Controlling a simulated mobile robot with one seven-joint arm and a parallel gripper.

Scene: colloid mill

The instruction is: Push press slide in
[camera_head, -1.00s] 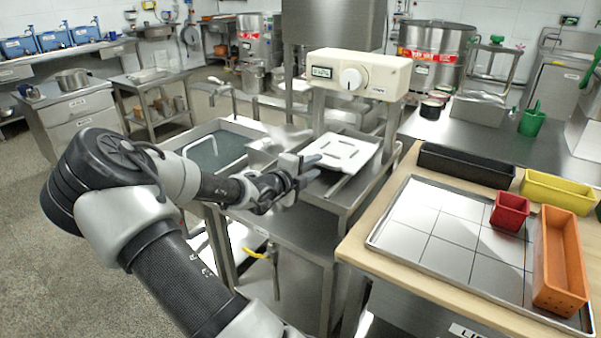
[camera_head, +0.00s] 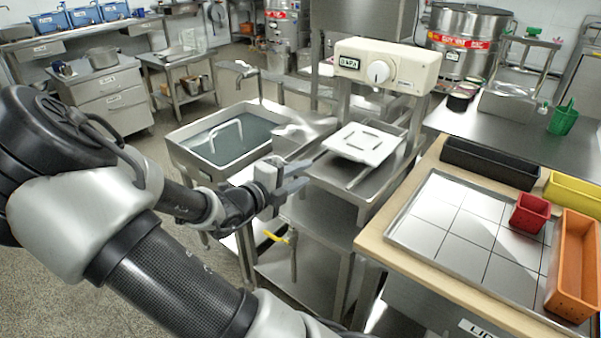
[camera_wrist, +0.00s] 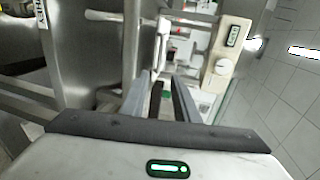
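The press slide (camera_head: 338,146) is a white plate with a square groove pattern. It lies on metal rails of the press, below the cream control box (camera_head: 386,66) with its dial and small display. The slide sticks out toward the front. My gripper (camera_head: 298,179) is left of and in front of the slide, apart from it in the head view. Its two fingers look parted and nothing shows between them. In the wrist view the fingers (camera_wrist: 168,98) point toward the press, with the control box (camera_wrist: 228,55) at upper right.
A sink basin (camera_head: 178,143) with water stands left of the press, and a tap with a yellow handle (camera_head: 276,237) is below. On the right, a wooden table (camera_head: 375,243) carries a metal tray (camera_head: 398,236) and red, orange, yellow and black bins.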

